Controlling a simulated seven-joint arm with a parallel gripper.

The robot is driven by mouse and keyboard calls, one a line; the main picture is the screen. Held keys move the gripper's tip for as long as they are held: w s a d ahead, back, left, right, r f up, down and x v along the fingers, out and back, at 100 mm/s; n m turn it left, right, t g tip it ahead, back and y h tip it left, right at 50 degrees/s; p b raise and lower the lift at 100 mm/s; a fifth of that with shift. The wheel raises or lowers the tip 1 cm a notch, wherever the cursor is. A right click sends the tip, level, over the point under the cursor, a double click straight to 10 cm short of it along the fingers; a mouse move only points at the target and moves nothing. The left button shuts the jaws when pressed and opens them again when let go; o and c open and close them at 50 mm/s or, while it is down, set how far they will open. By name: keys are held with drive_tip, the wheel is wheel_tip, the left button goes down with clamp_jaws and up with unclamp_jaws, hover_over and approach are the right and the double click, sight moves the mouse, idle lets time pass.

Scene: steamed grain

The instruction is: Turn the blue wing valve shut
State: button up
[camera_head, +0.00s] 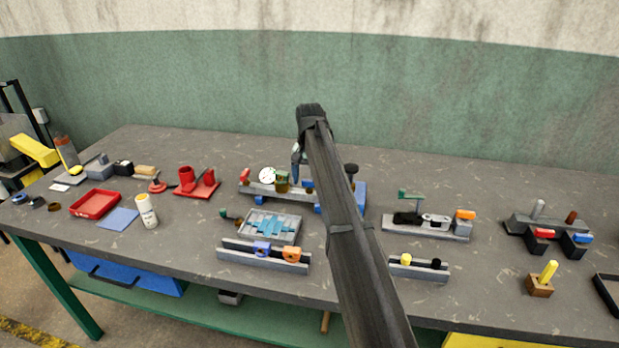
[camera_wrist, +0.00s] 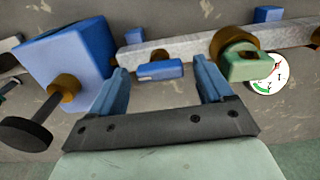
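The blue wing valve is a small blue bar (camera_wrist: 160,71) on a pale grey pipe (camera_wrist: 185,47) in the wrist view. In the head view a bit of blue (camera_head: 308,183) shows beside my arm, on the pipe rig. My gripper (camera_wrist: 160,66) has two blue fingers set apart, with the bar showing in the gap between them. There is space on both sides of the bar and I see no contact. How far the fingertips are above it is hard to tell. In the head view my gripper (camera_head: 297,162) points down over the rig, partly hidden by my arm.
On the same rig are a green valve handle (camera_wrist: 250,66), a white gauge (camera_wrist: 268,76), a large blue block (camera_wrist: 68,52) and a dark round knob (camera_wrist: 26,134). A grey tray (camera_head: 270,226) and a rail with clips (camera_head: 232,255) stand in front. Red fixtures (camera_head: 197,190) are left.

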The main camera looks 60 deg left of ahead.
drive_tip(key=c, duration=1)
drive_tip(key=shift+o, duration=0.2)
drive_tip(key=shift+n, duration=0.4)
drive_tip(key=n, duration=0.3)
drive_tip(key=shift+n, duration=0.4)
drive_tip(key=n, duration=0.4)
drive_tip(key=shift+n, duration=0.3)
drive_tip(key=n, duration=0.8)
drive_tip(key=shift+n, duration=0.3)
